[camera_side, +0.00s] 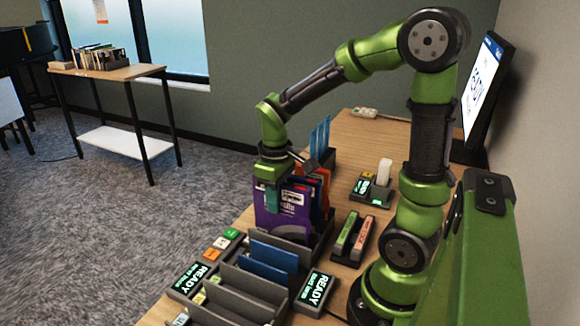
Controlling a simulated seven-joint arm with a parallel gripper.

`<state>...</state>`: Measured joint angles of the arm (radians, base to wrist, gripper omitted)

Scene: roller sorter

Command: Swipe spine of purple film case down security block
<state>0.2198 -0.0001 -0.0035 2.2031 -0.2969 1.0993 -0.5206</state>
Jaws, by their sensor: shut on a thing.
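The purple film case (289,219) stands upright near the middle of the desk, with its printed face towards the camera. My gripper (273,199) reaches down from above and is shut on it, with a teal finger across its face. The case's lower edge is partly hidden, so I cannot tell whether it touches the rack. A small dark device (371,191) with a lit green screen and a pale upright piece stands to the right. I cannot tell for sure whether this is the security block.
Dark racks hold blue cases (272,258) in front and orange and blue cases behind the purple one. A slotted block (354,238) stands to the right. READY displays (314,289) and colored buttons (221,243) flank the front rack. A monitor (484,85) stands at the back right.

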